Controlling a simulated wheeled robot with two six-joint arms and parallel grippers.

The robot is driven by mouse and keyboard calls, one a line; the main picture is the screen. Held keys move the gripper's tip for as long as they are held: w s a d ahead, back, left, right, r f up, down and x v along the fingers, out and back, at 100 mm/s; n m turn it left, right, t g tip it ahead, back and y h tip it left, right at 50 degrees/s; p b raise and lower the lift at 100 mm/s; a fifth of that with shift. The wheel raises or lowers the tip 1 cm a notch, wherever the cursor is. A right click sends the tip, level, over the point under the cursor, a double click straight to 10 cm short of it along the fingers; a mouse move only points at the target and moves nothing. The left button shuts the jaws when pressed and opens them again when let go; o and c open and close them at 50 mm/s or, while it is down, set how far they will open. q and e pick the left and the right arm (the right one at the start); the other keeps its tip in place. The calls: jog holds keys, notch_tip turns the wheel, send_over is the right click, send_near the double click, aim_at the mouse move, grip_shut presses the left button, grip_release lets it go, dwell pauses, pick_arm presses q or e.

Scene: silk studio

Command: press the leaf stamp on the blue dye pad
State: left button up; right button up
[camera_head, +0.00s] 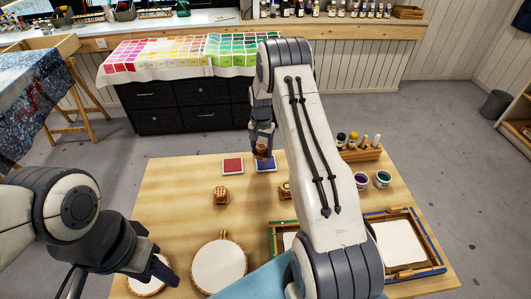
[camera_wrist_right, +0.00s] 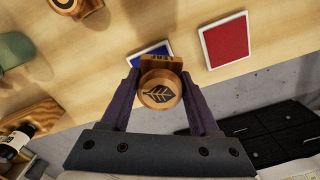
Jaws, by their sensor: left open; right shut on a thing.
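My right gripper (camera_head: 263,144) is shut on the wooden leaf stamp (camera_head: 262,153). In the right wrist view the fingers (camera_wrist_right: 160,98) grip either side of the stamp, and the dark leaf mark on its round top (camera_wrist_right: 158,94) faces the camera. The blue dye pad (camera_head: 267,165), in a white tray, is below the stamp and partly covered by it. The pad also shows behind the stamp in the right wrist view (camera_wrist_right: 151,51). I cannot tell whether stamp and pad touch. My left gripper (camera_head: 152,260) is open and empty near the table's front left.
A red pad (camera_head: 233,165) lies left of the blue one. Another stamp (camera_head: 221,195) and a partly hidden stamp (camera_head: 284,190) stand nearer me. Round hoops (camera_head: 219,266) and framed screens (camera_head: 398,243) occupy the front. A wooden bottle rack (camera_head: 362,153) and dye jars (camera_head: 383,179) stand right.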

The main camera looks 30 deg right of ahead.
aim_at(266, 163)
jog(key=shift+w+d+f+m, duration=0.25)
jog(key=shift+d+m, duration=0.05)
jog(key=shift+d, duration=0.3)
jog(key=shift+w+d+f+m, duration=0.2)
jog(key=shift+d+m, duration=0.1)
jog(key=shift+d, duration=0.25)
jog(key=shift+f+b, duration=1.45)
jog(key=shift+f, duration=0.55)
jog(key=shift+f, duration=0.4)
jog(key=shift+s+a+f+b, duration=0.15)
jog(key=shift+f+b, duration=0.1)
jog(key=shift+b, duration=0.15)
jog(key=shift+r, duration=0.15)
notch_tip(266, 163, up, 7)
jog(key=p, duration=0.4)
jog(key=shift+p, duration=0.35)
